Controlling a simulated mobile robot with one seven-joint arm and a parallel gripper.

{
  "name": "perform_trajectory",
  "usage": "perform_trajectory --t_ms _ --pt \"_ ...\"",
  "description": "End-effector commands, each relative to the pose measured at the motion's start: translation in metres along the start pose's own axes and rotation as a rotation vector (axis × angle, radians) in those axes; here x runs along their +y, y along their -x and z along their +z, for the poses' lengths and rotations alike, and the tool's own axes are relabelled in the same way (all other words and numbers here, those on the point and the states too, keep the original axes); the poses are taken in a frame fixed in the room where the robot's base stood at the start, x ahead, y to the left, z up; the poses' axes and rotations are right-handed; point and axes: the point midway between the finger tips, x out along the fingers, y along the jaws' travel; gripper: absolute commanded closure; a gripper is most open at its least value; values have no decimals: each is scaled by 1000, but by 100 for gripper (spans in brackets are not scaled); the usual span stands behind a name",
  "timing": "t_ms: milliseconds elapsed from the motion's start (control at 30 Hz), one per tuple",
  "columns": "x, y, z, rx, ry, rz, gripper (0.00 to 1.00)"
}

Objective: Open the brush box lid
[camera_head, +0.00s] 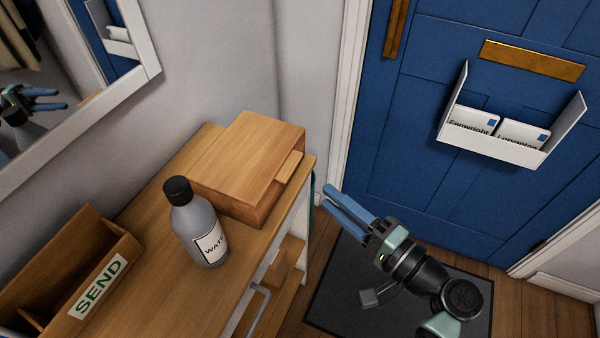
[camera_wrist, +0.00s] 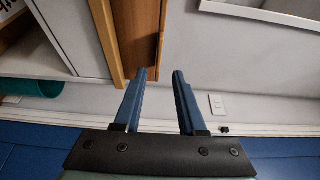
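The brush box (camera_head: 243,155) is a light wooden box with its lid down. It stands at the far end of the wooden table. A small wooden tab (camera_head: 290,166) sticks out on the lid's right side, facing the door. My gripper (camera_head: 328,198) is to the right of the box, apart from it, over the dark floor mat. Its two blue fingers are apart with nothing between them. In the wrist view, the open gripper (camera_wrist: 158,74) points at a wooden edge (camera_wrist: 135,35) and pale wall; I cannot tell whether that edge is box or table.
A grey water bottle (camera_head: 198,225) with a black cap stands close in front of the box. A wooden SEND tray (camera_head: 70,275) sits at the table's near left. The blue door (camera_head: 420,120) holds a white letter rack (camera_head: 495,140). Free room lies above the mat (camera_head: 330,290).

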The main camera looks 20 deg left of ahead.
Motion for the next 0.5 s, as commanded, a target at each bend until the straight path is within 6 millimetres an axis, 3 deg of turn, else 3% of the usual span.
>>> perform_trajectory --t_ms 200,500 --pt "0 -48 1 -3 1 2 60" --pt "0 -86 0 0 2 2 60"
